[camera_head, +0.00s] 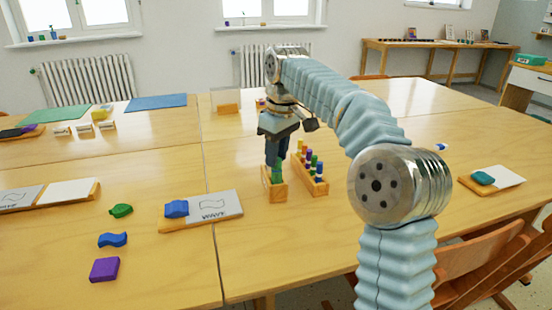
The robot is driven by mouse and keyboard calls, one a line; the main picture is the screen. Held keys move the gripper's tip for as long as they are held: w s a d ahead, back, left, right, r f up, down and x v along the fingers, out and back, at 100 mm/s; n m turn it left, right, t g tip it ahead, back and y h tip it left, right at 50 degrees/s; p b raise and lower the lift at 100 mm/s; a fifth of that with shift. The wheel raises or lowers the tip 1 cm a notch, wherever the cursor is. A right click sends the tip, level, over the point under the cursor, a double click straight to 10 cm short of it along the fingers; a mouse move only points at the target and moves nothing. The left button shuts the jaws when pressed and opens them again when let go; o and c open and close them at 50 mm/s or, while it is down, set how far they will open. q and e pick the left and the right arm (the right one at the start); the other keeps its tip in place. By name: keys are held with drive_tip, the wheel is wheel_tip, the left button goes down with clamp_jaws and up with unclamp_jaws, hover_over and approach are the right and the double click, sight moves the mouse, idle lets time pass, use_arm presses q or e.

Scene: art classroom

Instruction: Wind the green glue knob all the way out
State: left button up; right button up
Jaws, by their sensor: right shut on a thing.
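The green glue knob (277,174) stands upright in a small wooden block (279,193) near the middle of the table. My right gripper (276,163) points straight down over it. Its dark fingers are shut on the top of the green knob and hide that part. Only the lower green part shows, just above or in the block; I cannot tell how deep it sits. My left gripper is not in view.
A wooden rack (315,188) with several coloured pegs stands close to the right of the block. To the left lie a board (226,204) with a blue piece, a green piece (121,211), a blue wavy piece (112,240) and a purple piece (104,269). The front table centre is clear.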

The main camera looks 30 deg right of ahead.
idle(0.3)
drive_tip(key=m, duration=0.2)
drive_tip(key=shift+m, duration=0.4)
drive_tip(key=o, duration=1.5)
drive_tip(key=shift+r, duration=3)
